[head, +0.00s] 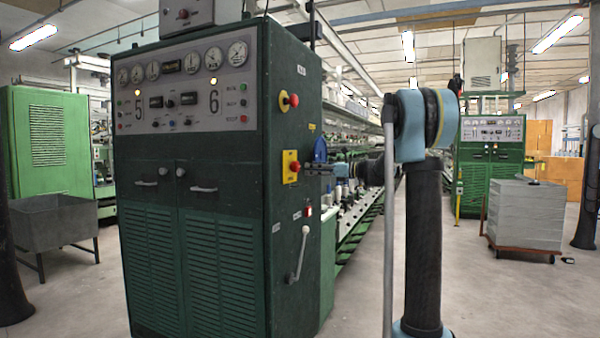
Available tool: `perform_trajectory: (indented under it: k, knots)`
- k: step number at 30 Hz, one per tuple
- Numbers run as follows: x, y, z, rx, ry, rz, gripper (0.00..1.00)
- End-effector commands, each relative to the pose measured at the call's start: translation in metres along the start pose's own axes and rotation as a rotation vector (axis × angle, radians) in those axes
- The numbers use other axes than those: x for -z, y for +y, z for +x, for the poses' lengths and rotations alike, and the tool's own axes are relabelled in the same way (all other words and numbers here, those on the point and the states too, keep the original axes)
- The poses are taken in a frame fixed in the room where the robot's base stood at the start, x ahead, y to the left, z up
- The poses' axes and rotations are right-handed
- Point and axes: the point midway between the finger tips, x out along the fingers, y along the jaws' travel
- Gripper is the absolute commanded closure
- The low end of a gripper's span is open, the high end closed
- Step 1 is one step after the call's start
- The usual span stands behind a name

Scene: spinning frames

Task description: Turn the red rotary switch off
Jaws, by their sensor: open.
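A dark green control cabinet (190,230) stands left of centre. On its right side is a yellow plate with a small red rotary switch (294,166). The switch's exact angle is too small to make out. My gripper (312,170) is at the end of my arm, pointing left at the switch and very close to its right side. It is open, with nothing visible between its fingers. I cannot tell whether the fingertips touch the switch.
A red mushroom button (292,100) on a yellow base sits above the switch. A pale lever handle (299,255) hangs lower on the cabinet side. Spinning frames (362,205) run behind my arm. Grey stacked sheets (528,212) stand right; the floor between is clear.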

Motion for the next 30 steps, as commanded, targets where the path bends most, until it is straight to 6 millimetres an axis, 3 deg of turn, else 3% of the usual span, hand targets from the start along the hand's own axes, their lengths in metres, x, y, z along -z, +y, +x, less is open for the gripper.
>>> perform_trajectory:
  k: [6, 12, 26, 30]
  knots:
    - [0.0, 0.001, 0.038, -0.003, 0.0, 0.0, 0.41]
    - [0.0, 0.001, 0.062, -0.002, 0.0, 0.0, 0.41]
    - [0.0, 0.001, 0.072, -0.001, 0.0, 0.0, 0.41]
    - [0.0, 0.001, 0.072, -0.001, 0.0, 0.0, 0.73]
